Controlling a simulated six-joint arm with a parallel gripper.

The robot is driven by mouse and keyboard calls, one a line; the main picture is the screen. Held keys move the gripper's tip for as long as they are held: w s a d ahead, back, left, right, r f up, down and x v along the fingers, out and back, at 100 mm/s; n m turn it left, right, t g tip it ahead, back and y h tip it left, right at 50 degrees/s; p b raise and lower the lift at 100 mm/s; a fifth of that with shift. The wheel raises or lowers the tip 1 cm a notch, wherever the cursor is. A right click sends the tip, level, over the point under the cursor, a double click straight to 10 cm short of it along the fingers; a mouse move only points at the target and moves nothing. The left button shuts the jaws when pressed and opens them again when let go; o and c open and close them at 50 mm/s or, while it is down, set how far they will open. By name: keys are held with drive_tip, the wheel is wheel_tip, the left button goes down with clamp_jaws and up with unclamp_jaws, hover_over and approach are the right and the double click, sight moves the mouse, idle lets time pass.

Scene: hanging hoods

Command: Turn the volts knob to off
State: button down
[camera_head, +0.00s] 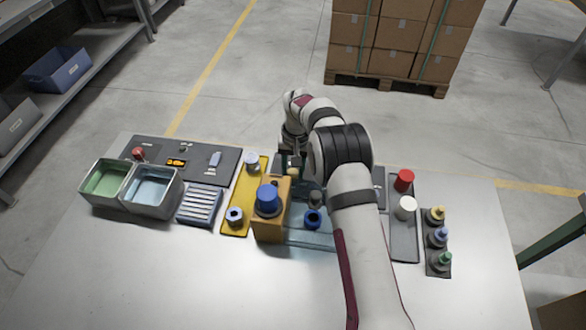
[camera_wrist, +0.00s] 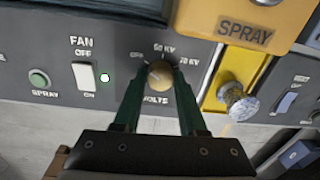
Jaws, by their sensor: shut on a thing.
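The volts knob (camera_wrist: 160,75) is a round tan knob on a dark grey panel, with "OFF", "50 KV" and "70 KV" printed around its upper side and "VOLTS" below. My gripper (camera_wrist: 160,88) is shut on it, one green finger on each side. A pale mark shows on the knob's upper face, but I cannot tell exactly which label it points to. In the head view my gripper is mostly hidden by my wrist and arm, behind the orange box with the blue top (camera_head: 267,200), and the knob cannot be made out.
In the wrist view a white fan switch (camera_wrist: 86,77) and green spray button (camera_wrist: 39,79) lie left of the knob. A silver knob (camera_wrist: 237,102) on a yellow plate stands close on the right, below a yellow spray box (camera_wrist: 232,22). The table's front (camera_head: 180,285) is clear.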

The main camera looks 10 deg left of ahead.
sight(296, 172)
drive_tip(key=shift+c, duration=2.3)
unclamp_jaws()
wheel_tip(296, 172, up, 16)
drive_tip(key=shift+d, duration=0.4)
drive_tip(key=shift+f, duration=0.1)
